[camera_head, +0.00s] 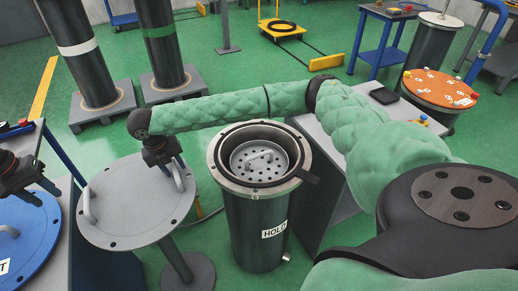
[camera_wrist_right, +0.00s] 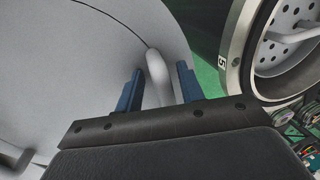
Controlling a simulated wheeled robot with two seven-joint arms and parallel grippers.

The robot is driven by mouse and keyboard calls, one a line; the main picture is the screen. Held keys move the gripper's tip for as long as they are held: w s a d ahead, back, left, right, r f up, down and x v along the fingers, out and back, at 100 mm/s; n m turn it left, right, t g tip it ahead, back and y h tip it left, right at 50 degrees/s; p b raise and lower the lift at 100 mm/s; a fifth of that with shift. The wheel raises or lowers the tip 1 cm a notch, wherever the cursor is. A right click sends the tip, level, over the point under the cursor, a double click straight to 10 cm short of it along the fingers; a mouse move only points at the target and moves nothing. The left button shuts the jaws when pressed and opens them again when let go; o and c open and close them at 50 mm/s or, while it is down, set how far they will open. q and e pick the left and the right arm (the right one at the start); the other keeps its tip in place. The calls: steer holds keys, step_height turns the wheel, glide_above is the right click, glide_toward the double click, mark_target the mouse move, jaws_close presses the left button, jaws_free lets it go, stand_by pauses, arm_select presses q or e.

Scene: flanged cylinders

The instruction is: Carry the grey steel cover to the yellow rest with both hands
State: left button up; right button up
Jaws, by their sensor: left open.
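The grey steel cover (camera_head: 130,215) is a flat round disc with two bar handles, lying level on a grey pedestal stand (camera_head: 187,272) left of the open cylinder. My right gripper (camera_head: 172,170) is at its right handle. In the right wrist view, the blue fingers of my right gripper (camera_wrist_right: 158,88) stand on either side of the handle (camera_wrist_right: 158,70), with gaps visible. The left handle (camera_head: 88,207) is free. My left gripper (camera_head: 42,190) is open at the left edge, above a blue cover.
The open flanged cylinder (camera_head: 257,215), marked HOLD, stands right of the cover with a perforated insert inside. The blue cover (camera_head: 35,235) lies on a bench at left. Two dark columns (camera_head: 86,70) stand behind. An orange-topped cylinder (camera_head: 440,88) stands at right.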

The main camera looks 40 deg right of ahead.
steer(key=shift+a+r+p, duration=0.1)
steer(key=shift+r+p, duration=0.2)
steer(key=shift+p, duration=0.25)
steer(key=shift+a+r+p, duration=0.2)
steer(key=shift+r+p, duration=0.35)
steer(key=shift+r, duration=0.2)
steer(key=shift+w+a+r+p, duration=0.1)
steer(key=shift+a+r+p, duration=0.05)
steer(key=shift+r+p, duration=0.7)
steer(key=shift+a+r+p, duration=0.1)
steer(key=shift+r+p, duration=0.7)
steer(key=d+r+p, duration=0.3)
steer(key=shift+d+p, duration=0.2)
steer(key=shift+p, duration=0.1)
steer(key=shift+f, duration=0.15)
